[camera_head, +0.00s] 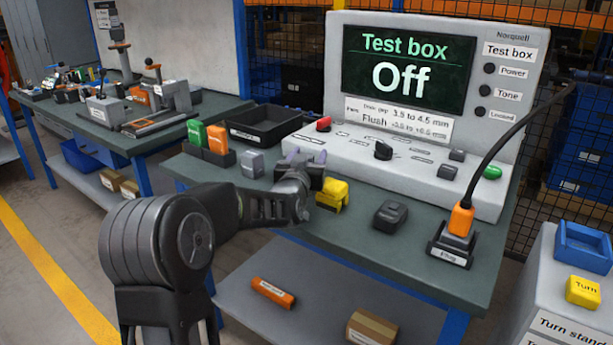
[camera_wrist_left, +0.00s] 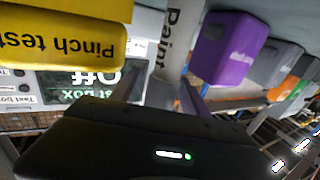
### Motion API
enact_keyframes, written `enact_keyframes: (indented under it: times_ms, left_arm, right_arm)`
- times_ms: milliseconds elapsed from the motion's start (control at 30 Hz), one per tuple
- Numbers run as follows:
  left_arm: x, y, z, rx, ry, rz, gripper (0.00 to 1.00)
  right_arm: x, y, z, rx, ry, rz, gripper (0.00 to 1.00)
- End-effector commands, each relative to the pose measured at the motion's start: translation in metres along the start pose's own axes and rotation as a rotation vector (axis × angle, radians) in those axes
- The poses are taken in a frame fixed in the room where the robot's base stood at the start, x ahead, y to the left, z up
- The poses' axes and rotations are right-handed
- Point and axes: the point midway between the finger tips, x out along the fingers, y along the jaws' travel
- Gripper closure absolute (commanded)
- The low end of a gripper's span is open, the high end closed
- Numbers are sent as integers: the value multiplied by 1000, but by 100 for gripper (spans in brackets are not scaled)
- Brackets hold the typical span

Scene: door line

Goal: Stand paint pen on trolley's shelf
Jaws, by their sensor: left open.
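My left gripper (camera_head: 306,160) is over the front part of the bench, beside the yellow block. In the left wrist view my gripper's fingers (camera_wrist_left: 160,92) are apart. A pale upright piece lettered "Paint" (camera_wrist_left: 172,40), which looks like the paint pen, shows in the gap between them; I cannot tell whether they touch it. In the head view the pen is hidden behind my gripper. I cannot make out the trolley or its shelf in either view. My right gripper is not in view.
A yellow "Pinch test" block (camera_wrist_left: 65,45) and a purple block (camera_wrist_left: 228,50) flank the pen. The test box (camera_head: 410,75) reads "Off" behind.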

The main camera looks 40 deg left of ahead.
Motion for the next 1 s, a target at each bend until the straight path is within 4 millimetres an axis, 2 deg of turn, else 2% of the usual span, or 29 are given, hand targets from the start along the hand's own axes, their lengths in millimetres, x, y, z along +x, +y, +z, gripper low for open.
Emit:
enact_keyframes:
  times_ms: [167,800,1000]
  left_arm:
    - [0,0,0,0,0,0,47]
    - [0,0,0,0,0,0,98]
    - [0,0,0,0,1,0,100]
  right_arm:
    - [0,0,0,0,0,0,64]
    - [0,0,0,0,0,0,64]
    - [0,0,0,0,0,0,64]
